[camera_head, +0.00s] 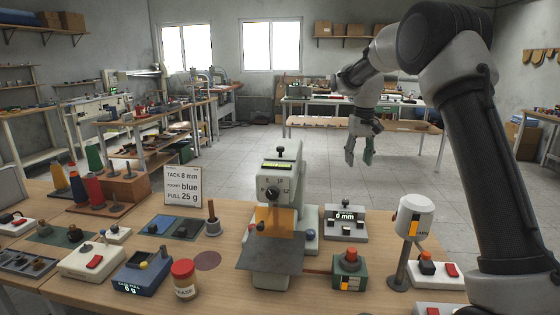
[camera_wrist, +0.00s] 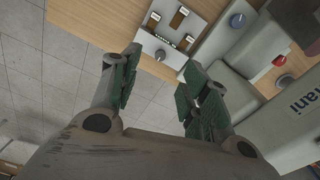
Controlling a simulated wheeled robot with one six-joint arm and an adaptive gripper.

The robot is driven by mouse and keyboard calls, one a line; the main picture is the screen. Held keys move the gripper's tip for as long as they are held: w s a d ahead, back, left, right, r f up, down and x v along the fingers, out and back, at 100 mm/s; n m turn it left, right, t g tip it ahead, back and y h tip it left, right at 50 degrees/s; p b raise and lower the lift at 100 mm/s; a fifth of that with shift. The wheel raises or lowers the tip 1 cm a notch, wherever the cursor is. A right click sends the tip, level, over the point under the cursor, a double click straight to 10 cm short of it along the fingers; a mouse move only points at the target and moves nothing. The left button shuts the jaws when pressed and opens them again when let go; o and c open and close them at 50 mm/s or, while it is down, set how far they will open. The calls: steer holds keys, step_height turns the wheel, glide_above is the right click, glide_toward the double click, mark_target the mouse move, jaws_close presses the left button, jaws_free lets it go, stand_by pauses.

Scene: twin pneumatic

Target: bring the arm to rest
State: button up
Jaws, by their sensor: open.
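My gripper (camera_head: 360,152) hangs at the end of my raised arm in the head view, pointing down beyond the far edge of the wooden bench. Its two fingers with green pads stand apart, with nothing between them. In the wrist view my gripper (camera_wrist: 158,95) is also open and empty, over the floor and the bench edge. My arm (camera_head: 455,130) arches across the right side of the head view, its elbow high up.
The workbench (camera_head: 225,285) carries a cream machine (camera_head: 278,200), a "0 mm" gauge box (camera_head: 345,222), a white lamp-like post (camera_head: 410,230), a green box (camera_head: 349,270), a red-capped jar (camera_head: 185,280) and a sign (camera_head: 183,186).

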steer(key=s+d+r+t, duration=0.1)
steer(key=s+d+r, duration=0.1)
steer(key=s+r, duration=0.6)
steer(key=s+d+r+t, duration=0.1)
steer(key=s+d+r, duration=0.15)
steer(key=s, duration=0.95)
steer(key=s+d+f+t, duration=0.1)
steer(key=s+f, duration=0.1)
steer(key=s, duration=0.9)
steer(key=s+d+f, duration=0.1)
steer(key=s+f, duration=0.1)
steer(key=s, duration=1)
steer(key=shift+s+f+m+t, duration=0.2)
steer(key=shift+f+m+t, duration=0.1)
steer(key=shift+f+t, duration=0.1)
steer(key=shift+c, duration=0.3)
